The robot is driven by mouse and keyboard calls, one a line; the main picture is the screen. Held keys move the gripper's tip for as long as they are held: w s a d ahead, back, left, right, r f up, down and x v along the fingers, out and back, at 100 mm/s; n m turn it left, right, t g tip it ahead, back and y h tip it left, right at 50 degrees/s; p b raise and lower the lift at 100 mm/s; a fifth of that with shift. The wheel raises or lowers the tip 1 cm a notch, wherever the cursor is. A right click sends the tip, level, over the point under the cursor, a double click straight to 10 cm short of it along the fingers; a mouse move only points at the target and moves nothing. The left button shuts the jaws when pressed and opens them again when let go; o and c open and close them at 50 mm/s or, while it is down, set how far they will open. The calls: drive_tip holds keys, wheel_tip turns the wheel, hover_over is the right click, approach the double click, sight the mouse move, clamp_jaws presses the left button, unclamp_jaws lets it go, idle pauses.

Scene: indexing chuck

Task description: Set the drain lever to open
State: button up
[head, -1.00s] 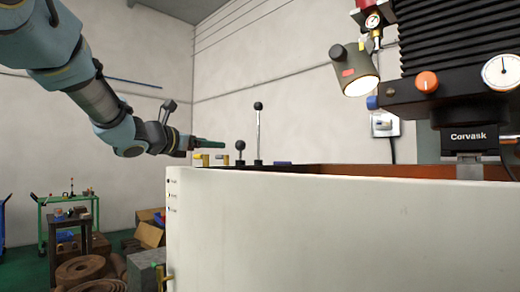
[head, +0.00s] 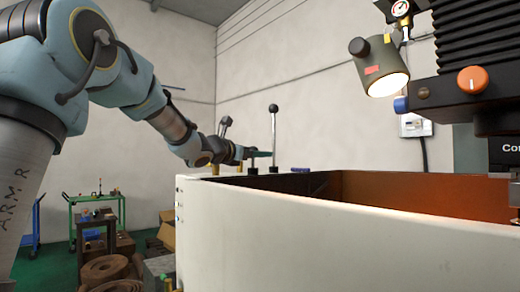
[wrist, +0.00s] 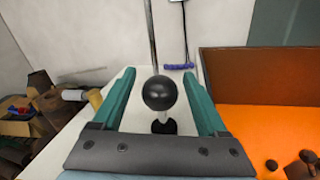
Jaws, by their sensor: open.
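A short lever with a black ball knob (wrist: 160,92) stands upright on a black base on the machine's white top in the wrist view. My gripper (wrist: 159,75) is open, with its green fingers to the left and right of this knob; I cannot tell whether either touches it. In the head view my gripper (head: 259,154) is at the short lever and hides its knob. A taller lever (head: 273,135) with a black ball knob stands upright beyond it; its rod (wrist: 152,40) shows in the wrist view. No label shows which one is the drain lever.
The white machine wall (head: 340,230) runs along the front, with an orange-floored tray (wrist: 265,110) to the right. A blue-purple item (head: 300,170) lies near the tall lever. A lamp (head: 380,68) hangs at the upper right. A yellow cylinder (wrist: 95,97) stands left of my fingers.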

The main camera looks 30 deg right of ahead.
drive_tip(key=shift+x, duration=0.9)
clamp_jaws()
idle(0.8)
drive_tip(key=shift+r, duration=0.1)
